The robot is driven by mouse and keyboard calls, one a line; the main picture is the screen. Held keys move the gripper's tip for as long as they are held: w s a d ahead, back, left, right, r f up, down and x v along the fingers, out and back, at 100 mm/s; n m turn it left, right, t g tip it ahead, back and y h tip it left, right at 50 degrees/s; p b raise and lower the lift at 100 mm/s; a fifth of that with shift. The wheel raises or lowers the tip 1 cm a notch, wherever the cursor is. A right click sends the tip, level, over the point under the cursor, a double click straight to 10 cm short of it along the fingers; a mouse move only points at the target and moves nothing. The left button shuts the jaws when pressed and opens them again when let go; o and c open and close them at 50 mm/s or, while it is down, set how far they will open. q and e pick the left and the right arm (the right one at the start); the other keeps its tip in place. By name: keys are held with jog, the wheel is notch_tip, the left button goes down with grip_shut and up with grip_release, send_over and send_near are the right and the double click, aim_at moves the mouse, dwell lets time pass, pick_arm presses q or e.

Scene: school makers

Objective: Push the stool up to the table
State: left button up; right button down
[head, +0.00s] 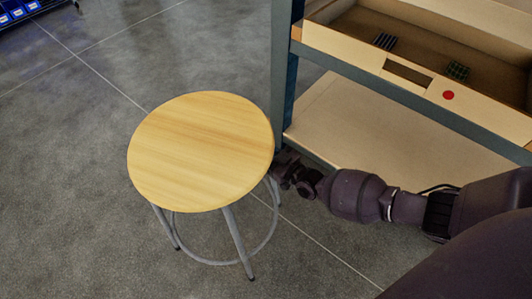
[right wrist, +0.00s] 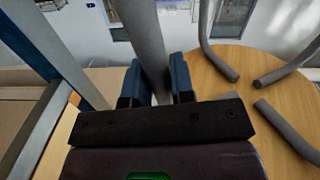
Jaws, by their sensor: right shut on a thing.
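The stool (head: 200,150) has a round light-wood seat and grey metal legs joined by a ring; it stands upright on the floor. The table (head: 283,75), with a blue-grey frame and a wooden lower shelf, stands to its right; the seat's right edge is close to the table's near leg. My right gripper (head: 285,170) is at the stool's right side, partly hidden by the seat rim. In the right wrist view its blue fingers (right wrist: 158,82) are shut on a grey stool leg (right wrist: 143,35), with the seat's underside (right wrist: 215,75) beside them. My left gripper is out of view.
A shallow wooden tray (head: 395,65) with a cutout, a red dot and small dark gridded pieces is on the table. Blue bins (head: 18,10) stand at the far top left. The tiled floor left of the stool is clear.

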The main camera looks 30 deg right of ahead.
jog(key=shift+w+d, duration=0.35)
jog(key=shift+d, duration=0.2)
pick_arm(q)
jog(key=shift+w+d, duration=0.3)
pick_arm(e)
jog(key=c, duration=0.9)
grip_release()
jog(key=shift+a, duration=0.1)
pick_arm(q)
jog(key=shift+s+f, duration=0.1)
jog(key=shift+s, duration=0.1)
pick_arm(e)
jog(key=shift+s, duration=0.2)
jog(key=shift+s, duration=0.25)
pick_arm(q)
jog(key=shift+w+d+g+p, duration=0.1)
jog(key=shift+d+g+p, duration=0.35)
jog(key=shift+p, duration=0.85)
pick_arm(e)
jog(key=v, duration=1)
